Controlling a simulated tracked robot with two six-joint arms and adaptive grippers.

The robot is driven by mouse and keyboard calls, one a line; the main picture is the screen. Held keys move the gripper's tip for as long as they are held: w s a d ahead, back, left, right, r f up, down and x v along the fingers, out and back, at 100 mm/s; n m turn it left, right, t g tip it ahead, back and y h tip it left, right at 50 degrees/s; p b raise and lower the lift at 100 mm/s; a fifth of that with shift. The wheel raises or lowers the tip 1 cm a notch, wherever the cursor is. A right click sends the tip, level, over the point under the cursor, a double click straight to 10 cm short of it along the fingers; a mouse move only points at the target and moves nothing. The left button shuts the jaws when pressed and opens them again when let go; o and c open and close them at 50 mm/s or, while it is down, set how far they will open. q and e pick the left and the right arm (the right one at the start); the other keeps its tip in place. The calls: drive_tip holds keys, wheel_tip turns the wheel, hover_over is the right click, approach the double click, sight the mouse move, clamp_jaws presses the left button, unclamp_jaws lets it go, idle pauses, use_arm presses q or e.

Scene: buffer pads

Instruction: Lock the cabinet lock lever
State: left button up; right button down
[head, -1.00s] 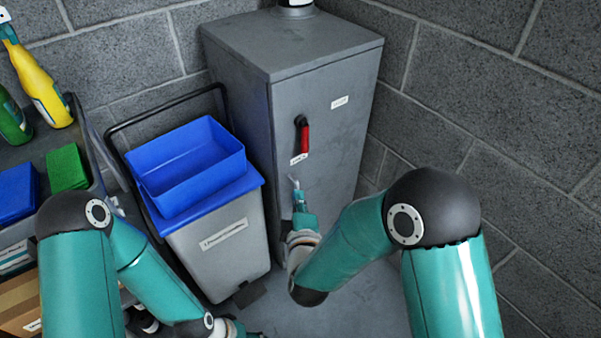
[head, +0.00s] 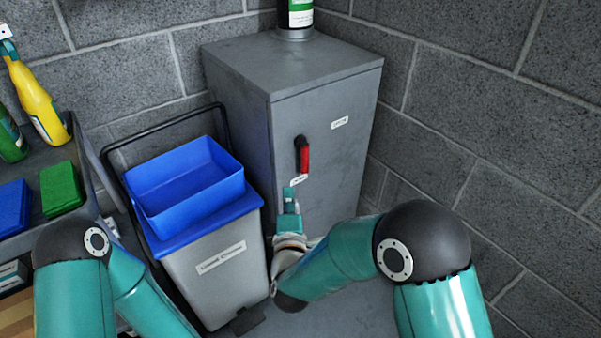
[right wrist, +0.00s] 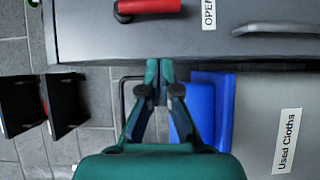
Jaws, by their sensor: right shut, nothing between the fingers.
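The lock lever, with a red handle (head: 305,160) on a black pivot (head: 301,140), hangs straight down on the front of the grey cabinet (head: 342,165). Its handle (right wrist: 152,7) also shows at the top of the right wrist view, pointing at a label reading OPEN (right wrist: 208,14). A second label (head: 340,122) sits higher and to the right on the door. My right gripper (head: 289,190) is shut and empty, just below and left of the lever, apart from it. Its closed fingertips (right wrist: 159,64) show in the right wrist view. My left gripper is out of view.
A grey bin (head: 225,275) with a blue tray (head: 190,185) on top stands left of the cabinet. A bottle (head: 298,12) stands on the cabinet. A shelf with a yellow bottle (head: 38,100) and a green pad (head: 60,188) is at far left. Block walls stand behind.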

sight(303, 156)
drive_tip(key=shift+w+d, duration=0.45)
drive_tip(key=shift+w, duration=0.95)
drive_tip(key=shift+w+d, duration=0.4)
drive_tip(key=shift+w, duration=1.05)
drive_tip(key=shift+w+d, duration=0.45)
drive_tip(key=shift+w, duration=0.95)
drive_tip(key=shift+f+b, duration=0.1)
drive_tip(key=shift+b, duration=0.2)
